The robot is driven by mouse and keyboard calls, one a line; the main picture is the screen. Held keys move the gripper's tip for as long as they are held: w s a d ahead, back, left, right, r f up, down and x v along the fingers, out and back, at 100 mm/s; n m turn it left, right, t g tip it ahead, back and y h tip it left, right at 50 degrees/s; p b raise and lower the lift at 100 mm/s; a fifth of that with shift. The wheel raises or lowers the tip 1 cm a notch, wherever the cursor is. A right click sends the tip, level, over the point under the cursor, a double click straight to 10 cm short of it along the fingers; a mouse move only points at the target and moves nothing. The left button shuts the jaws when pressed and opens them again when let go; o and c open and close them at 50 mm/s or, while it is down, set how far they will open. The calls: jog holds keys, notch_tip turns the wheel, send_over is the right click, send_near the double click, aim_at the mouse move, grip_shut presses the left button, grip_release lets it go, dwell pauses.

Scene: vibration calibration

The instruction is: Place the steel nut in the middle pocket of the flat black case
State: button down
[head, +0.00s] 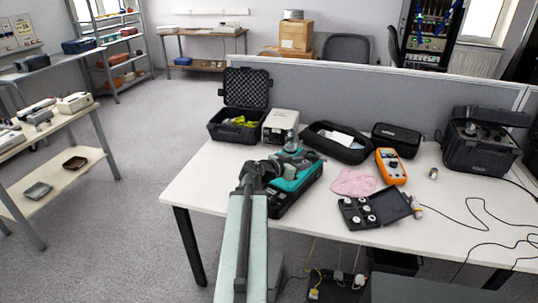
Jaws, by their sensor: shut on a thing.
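The flat black case (345,204) lies open near the front edge of the white table, its lid (391,205) folded to the right. Several pale round pieces sit in its pockets; the middle pocket's contents are too small to tell. My gripper (291,152) is over the teal and black instrument (296,183), left of and behind the case. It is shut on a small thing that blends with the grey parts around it. I cannot make out the steel nut clearly. My forearm hides part of the table and instrument.
A pink cloth (353,182) and an orange meter (391,167) lie behind the case. A small metal cylinder (433,173) stands at right. A black pouch (337,142), a beige box (280,126) and an open hard case (240,122) line the back. Cables cross the right side.

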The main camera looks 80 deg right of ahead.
notch_tip(320, 180, up, 11)
jog(key=p, duration=1)
jog(key=shift+s+p, duration=0.3)
jog(key=shift+p, duration=0.1)
